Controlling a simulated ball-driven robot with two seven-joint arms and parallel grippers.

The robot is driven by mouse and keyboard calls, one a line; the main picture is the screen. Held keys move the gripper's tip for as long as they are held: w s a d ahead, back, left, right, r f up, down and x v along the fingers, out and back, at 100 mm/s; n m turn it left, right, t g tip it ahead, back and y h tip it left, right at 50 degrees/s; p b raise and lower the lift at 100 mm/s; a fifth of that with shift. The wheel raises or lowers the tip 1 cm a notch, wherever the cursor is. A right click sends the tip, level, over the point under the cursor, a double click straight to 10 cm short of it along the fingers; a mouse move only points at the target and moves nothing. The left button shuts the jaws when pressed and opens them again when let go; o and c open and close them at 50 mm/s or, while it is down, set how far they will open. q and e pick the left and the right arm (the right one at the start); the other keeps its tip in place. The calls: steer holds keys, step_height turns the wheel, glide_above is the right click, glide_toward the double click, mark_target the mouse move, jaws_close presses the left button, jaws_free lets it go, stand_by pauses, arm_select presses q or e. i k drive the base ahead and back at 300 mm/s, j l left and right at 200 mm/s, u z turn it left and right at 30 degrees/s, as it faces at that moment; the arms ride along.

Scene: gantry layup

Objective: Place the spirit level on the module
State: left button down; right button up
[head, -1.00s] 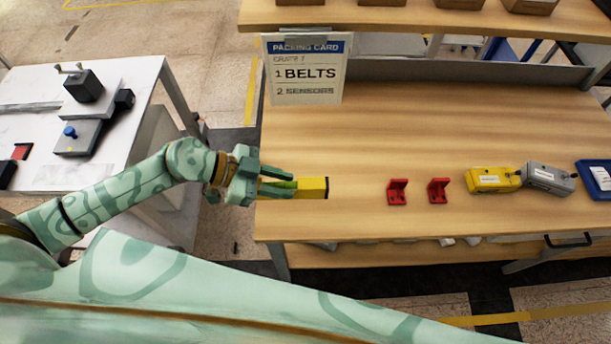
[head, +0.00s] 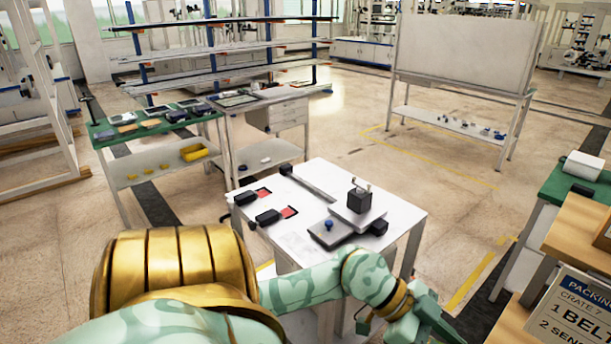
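The module appears to be the low grey unit on the white table (head: 275,217), with a stepped grey plate (head: 372,219), a black block (head: 358,200) and a blue knob (head: 328,225). My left gripper (head: 440,328) is at the bottom edge, right of and nearer than the white table. Its fingertips are partly cut off, so their opening does not show. The yellow spirit level is not visible now; one second ago it lay between the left fingers at the wooden bench. My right gripper is out of view.
Black parts with red patches (head: 289,212) lie on the white table's left side. The wooden bench (head: 582,240) with the packing card (head: 568,310) stands at the right. A green-topped table (head: 150,125) and a whiteboard (head: 465,50) stand behind, with open floor between.

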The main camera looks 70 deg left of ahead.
mark_target(307, 253)
steer(key=k+j, duration=0.15)
steer(key=j, duration=0.25)
steer(key=k+j, duration=0.15)
steer(key=j, duration=0.2)
steer(key=k+j, duration=0.1)
steer(key=j, duration=0.3)
steer(key=k+j, duration=0.15)
steer(key=j, duration=0.25)
steer(key=k+j, duration=0.15)
steer(key=j, duration=0.2)
steer(key=i+j, duration=0.15)
steer(key=j, duration=0.2)
steer(key=i+j, duration=0.1)
steer(key=j, duration=0.25)
steer(key=i+j, duration=0.15)
steer(key=j, duration=0.25)
